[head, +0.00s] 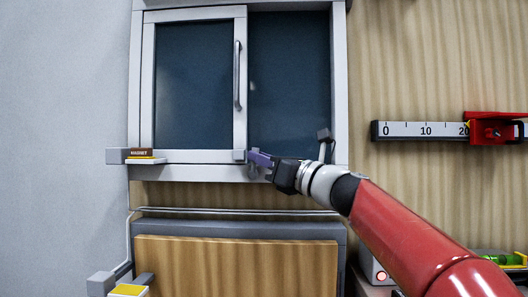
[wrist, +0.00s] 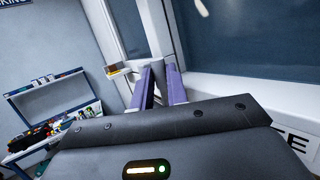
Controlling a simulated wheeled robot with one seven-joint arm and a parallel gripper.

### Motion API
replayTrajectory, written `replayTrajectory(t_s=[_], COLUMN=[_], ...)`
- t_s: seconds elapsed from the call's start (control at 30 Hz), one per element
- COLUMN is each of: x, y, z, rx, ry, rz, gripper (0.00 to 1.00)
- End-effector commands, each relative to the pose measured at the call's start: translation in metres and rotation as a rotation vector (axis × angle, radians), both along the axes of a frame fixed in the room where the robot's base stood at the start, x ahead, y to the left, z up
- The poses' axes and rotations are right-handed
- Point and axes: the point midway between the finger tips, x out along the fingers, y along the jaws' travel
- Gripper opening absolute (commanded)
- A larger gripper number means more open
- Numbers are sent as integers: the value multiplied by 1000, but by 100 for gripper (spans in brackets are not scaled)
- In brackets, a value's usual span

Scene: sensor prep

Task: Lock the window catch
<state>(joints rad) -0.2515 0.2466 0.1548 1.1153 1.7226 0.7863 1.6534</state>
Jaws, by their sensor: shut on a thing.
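The window catch (head: 240,156) looks like a small grey piece at the sash's lower right corner, by the sill. My gripper (head: 256,160) reaches in from the right, its purple fingertips at the catch and shut on it. The wrist view shows both purple fingers of my gripper (wrist: 160,78) close together against the frame, with a narrow gap between them. The fingers hide most of the catch, so its exact position cannot be told.
A small ledge with a brown block labelled MAGNET (head: 139,153) juts out at the window's lower left. A grey sensor piece (head: 324,135) sits at the lower right of the frame. A wooden panel (head: 235,265) is below. A ruler with a red slider (head: 490,128) is on the right wall.

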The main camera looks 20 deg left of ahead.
Motion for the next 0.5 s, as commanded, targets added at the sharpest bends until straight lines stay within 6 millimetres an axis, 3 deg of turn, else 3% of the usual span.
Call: replayTrajectory(t_s=[0.2,0.23,0.3,0.5], x=[0,0,0,0], y=[0,0,0,0], z=[0,0,0,0], rx=[2,2,2,2], ry=[0,0,0,0], rz=[-1,-1,-1,-1], gripper=[0,17,24,24])
